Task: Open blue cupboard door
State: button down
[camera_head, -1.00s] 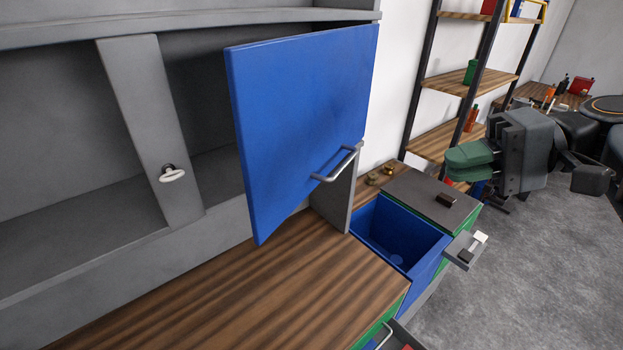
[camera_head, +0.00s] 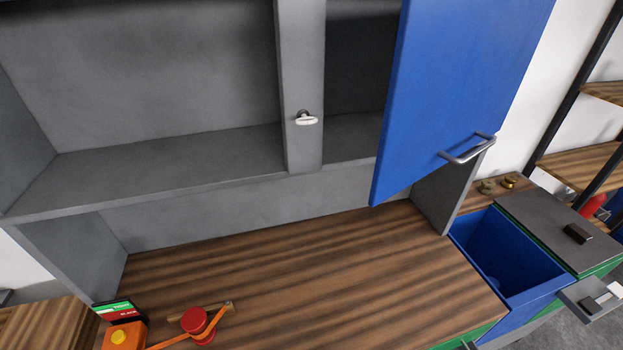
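The blue cupboard door (camera_head: 455,95) stands swung outward at the right side of the grey cupboard (camera_head: 150,80), hinged at its right. Its metal bar handle (camera_head: 468,150) is near the door's lower right in the picture, with nothing touching it. Behind the door's left edge, part of the right compartment shows as an opening. A grey upright post with a white knob (camera_head: 306,119) divides the cupboard. My gripper is not in this view.
A wooden worktop (camera_head: 330,265) lies below, mostly clear. A red and orange tool (camera_head: 197,323) and an orange box (camera_head: 124,335) lie at its front left. An open blue drawer (camera_head: 510,255) projects at the right. Shelves (camera_head: 590,160) stand behind.

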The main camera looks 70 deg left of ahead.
aim_at(459, 67)
jog(key=u, duration=0.85)
jog(key=k, duration=1.15)
jog(key=u, duration=1.55)
jog(key=i, duration=0.65)
jog(key=u, duration=0.65)
